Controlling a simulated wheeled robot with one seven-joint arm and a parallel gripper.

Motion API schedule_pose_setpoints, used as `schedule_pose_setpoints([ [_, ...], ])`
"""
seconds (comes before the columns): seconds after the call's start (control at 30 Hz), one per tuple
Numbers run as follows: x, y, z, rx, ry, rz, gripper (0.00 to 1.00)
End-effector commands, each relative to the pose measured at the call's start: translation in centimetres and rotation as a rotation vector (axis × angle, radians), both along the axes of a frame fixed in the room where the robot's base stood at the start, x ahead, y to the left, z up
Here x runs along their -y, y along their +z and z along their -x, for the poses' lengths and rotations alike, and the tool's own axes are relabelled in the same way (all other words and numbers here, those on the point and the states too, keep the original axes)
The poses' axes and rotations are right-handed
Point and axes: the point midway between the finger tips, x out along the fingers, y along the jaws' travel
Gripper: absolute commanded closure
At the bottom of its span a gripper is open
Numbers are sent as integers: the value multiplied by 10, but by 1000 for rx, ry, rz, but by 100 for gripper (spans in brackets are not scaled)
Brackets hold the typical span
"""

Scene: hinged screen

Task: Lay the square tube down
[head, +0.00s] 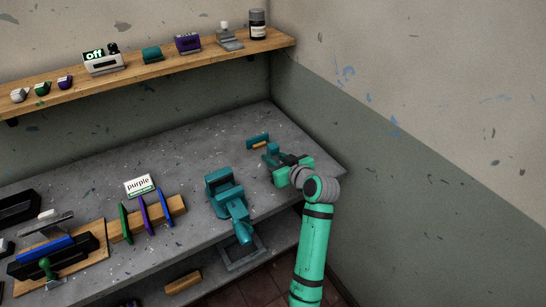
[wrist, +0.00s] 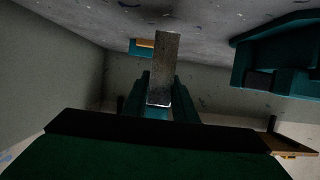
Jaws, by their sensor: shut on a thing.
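The square tube (wrist: 166,62) is a grey, worn metal bar in the wrist view. It sticks out from between the fingers of my gripper (wrist: 159,98), which is shut on it. The tube's far end reaches toward the grey worktop; I cannot tell whether it touches. In the head view my gripper (head: 273,155) is over the back right part of the worktop, and the tube is not clearly visible there. A small teal piece with an orange block (head: 258,141) lies just beyond my gripper; it also shows behind the tube in the wrist view (wrist: 143,45).
A teal vise (head: 226,196) stands left of my gripper on the worktop (head: 100,188). A wooden rack with coloured tools (head: 148,219) and a "purple" sign (head: 139,186) are further left. A wall shelf (head: 150,73) runs above. A wall closes off the right.

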Motion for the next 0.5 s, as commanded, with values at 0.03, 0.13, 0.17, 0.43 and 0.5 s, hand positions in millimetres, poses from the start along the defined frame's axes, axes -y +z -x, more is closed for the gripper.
schedule_pose_setpoints([
  [0.03, 0, -1, 0, 0, 0, 0, 98],
  [0.13, 0, -4, 0, -1, 0, -1, 98],
  [0.17, 0, -5, 0, -1, 0, -1, 98],
  [0.43, 0, -12, 0, -1, 1, 0, 98],
  [0.5, 0, -14, 0, -1, 1, 0, 98],
])
